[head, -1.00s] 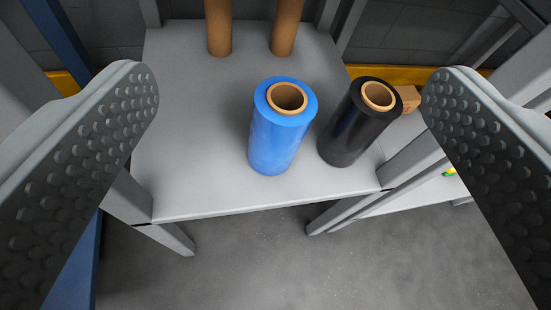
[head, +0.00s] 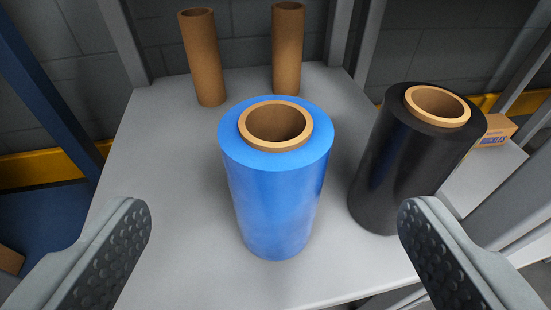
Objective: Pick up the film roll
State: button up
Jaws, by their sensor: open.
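A blue film roll (head: 272,195) with a brown cardboard core stands upright on the grey shelf (head: 150,230), in the middle of the head view. A black film roll (head: 405,160) with the same kind of core stands upright to its right and slightly apart from it. My gripper (head: 275,220) is open and empty. Its two studded fingers show at the lower left and lower right, on either side of the blue roll and apart from it. The right finger overlaps the lower part of the black roll in the picture; I cannot tell whether they touch.
Two bare cardboard tubes, one at the left (head: 203,58) and one in the middle (head: 287,48), stand at the back of the shelf. Grey posts rise at the shelf's back corners. A cardboard box (head: 496,131) sits at the far right. The shelf left of the blue roll is clear.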

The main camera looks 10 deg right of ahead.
aim_at(275, 114)
jog(key=x, duration=0.5)
jog(key=shift+w, duration=0.2)
jog(key=shift+r+x, duration=0.15)
jog(key=shift+x, duration=1.3)
jog(key=shift+r+x, duration=0.1)
jog(key=shift+x, duration=1.35)
jog(key=shift+w, duration=0.1)
jog(key=c, duration=1.7)
jog(key=shift+r, duration=0.1)
